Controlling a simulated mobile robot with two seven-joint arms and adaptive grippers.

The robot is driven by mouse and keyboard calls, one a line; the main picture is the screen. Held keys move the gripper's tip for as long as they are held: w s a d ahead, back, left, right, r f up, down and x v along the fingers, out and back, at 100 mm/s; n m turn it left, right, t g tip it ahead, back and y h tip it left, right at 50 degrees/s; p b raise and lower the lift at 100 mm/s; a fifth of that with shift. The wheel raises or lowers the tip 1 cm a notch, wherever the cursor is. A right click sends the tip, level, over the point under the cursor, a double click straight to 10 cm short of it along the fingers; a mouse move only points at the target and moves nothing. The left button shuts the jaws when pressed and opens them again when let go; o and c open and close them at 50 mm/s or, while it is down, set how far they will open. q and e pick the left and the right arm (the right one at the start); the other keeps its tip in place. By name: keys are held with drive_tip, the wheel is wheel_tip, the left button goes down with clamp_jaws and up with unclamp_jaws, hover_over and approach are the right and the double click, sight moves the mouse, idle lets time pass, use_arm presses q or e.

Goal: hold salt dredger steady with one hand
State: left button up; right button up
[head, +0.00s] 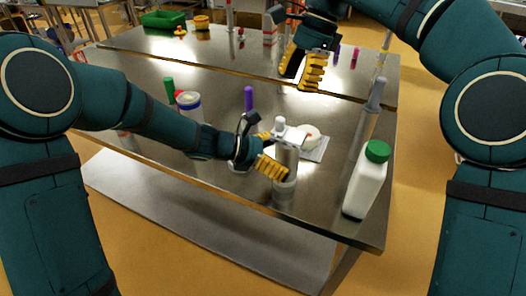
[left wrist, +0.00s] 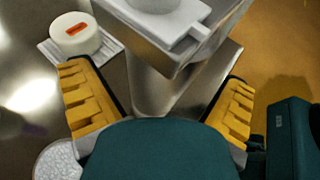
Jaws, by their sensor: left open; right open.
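A grey metal cylinder with a pale top, apparently the salt dredger (head: 286,158), stands upright near the front edge of the steel table. In the left wrist view the metal body (left wrist: 150,85) with a flat tab at its top rises between the fingers. My left gripper (head: 268,151) is open, with one yellow finger on each side of it; it also shows in the left wrist view (left wrist: 158,105). A gap shows beside the fingers, and contact is not visible. My right gripper (head: 304,70) is open and empty, raised over the back of the table.
A white cheese (head: 307,134) with an orange label lies on a small ribbed mat (head: 318,153) behind the dredger. A white bottle with a green cap (head: 367,182) stands at right.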

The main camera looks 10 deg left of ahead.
use_arm(q)
drive_tip(key=shift+x, duration=0.95)
drive_tip(key=c, duration=1.4)
